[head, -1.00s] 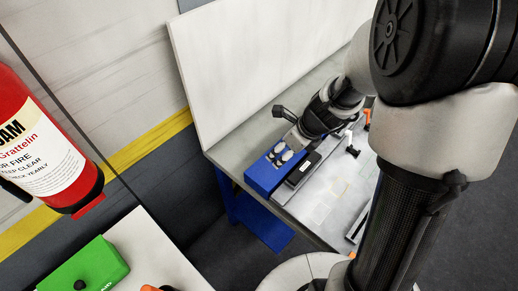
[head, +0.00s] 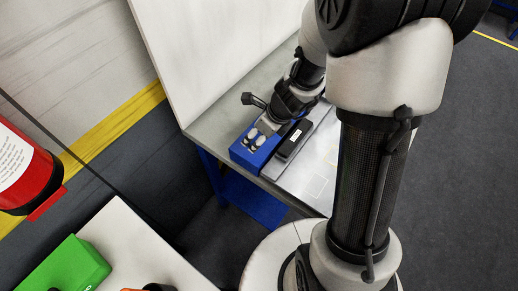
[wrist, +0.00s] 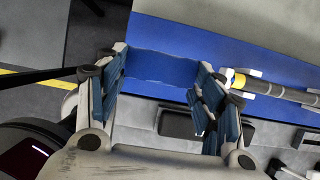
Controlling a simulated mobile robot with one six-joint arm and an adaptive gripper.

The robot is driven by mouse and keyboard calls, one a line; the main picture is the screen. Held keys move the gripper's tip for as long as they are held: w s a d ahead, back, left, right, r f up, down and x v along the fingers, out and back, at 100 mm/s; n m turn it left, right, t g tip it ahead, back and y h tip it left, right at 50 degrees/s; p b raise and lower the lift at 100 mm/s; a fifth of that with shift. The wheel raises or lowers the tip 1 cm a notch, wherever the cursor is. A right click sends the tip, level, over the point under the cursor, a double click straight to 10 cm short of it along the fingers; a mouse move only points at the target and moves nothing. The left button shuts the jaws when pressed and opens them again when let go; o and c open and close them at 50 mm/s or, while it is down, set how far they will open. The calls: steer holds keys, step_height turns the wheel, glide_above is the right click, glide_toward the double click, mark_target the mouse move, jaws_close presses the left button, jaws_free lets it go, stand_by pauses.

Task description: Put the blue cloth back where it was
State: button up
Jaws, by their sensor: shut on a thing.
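The blue cloth (wrist: 160,68) shows in the wrist view as a blue strip between my two fingers. My gripper (wrist: 162,82) is shut on it, with a finger at each end of the strip. Behind it is a larger blue surface (wrist: 225,42) of similar colour, so I cannot tell whether the cloth touches it. In the head view my gripper (head: 254,138) is low over the blue box-like thing (head: 243,156) at the near left corner of the workbench (head: 212,128). The cloth cannot be told apart from that blue there.
A black case (head: 290,143) lies right beside the blue thing; it also shows in the wrist view (wrist: 178,122). A rod with a yellow band (wrist: 270,89) lies by my right finger. A white panel (head: 220,50) backs the bench. A green box (head: 65,268) and red extinguisher (head: 25,175) are lower left.

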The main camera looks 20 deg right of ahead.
mark_target(259, 150)
steer(key=shift+f+b, duration=1.6)
steer(key=shift+f, duration=0.75)
steer(key=shift+f, duration=0.15)
steer(key=o, duration=0.9)
